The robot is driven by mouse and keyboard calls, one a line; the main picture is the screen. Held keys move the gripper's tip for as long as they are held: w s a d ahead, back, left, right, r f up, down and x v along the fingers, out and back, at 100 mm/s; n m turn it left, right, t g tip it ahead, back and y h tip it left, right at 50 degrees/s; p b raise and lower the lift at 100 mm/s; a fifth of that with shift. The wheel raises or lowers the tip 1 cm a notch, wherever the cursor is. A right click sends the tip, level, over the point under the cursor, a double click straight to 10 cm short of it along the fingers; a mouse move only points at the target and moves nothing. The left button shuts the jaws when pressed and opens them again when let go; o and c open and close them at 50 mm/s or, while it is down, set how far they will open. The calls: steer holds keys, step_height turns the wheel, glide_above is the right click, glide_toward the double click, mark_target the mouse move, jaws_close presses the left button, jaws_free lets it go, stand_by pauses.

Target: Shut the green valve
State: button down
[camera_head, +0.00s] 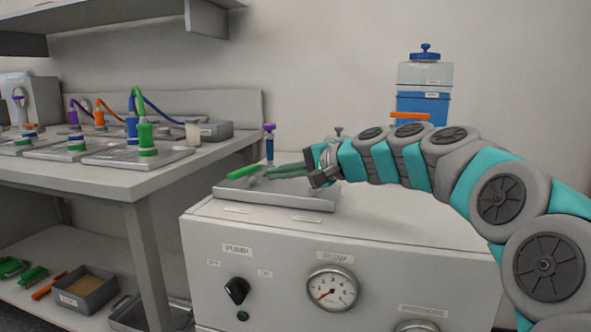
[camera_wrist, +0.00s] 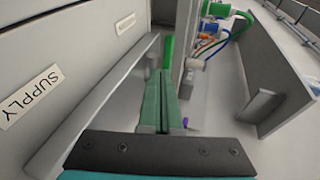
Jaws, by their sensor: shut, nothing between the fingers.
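The green valve's bar handle (camera_head: 243,172) lies at the left end of a grey metal tray on top of the white cabinet. It points along the tray's length, with its pivot partly hidden beside my fingers. In the wrist view the green handle (camera_wrist: 168,50) shows just beyond my fingertips. My gripper (camera_head: 270,173) reaches in from the right, low over the tray, with its green fingers together and empty. The fingers also show in the wrist view (camera_wrist: 160,78). The tips are close to the handle's right end; I cannot tell whether they touch it.
A purple-topped blue fitting (camera_head: 269,142) stands upright behind the tray (camera_head: 310,199). A blue-and-grey container (camera_head: 424,95) stands at the back right, with an orange handle (camera_head: 410,116) before it. The cabinet front carries a gauge (camera_head: 332,288) and a black knob (camera_head: 236,291). A workbench (camera_head: 130,188) with cabled cells is left.

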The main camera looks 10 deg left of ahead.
mark_target(244, 174)
steer(key=x, duration=0.5)
steer(key=shift+a+r, duration=0.3)
steer(key=shift+w+a+r, duration=0.1)
steer(key=shift+w+a, duration=0.1)
steer(key=shift+a, duration=0.3)
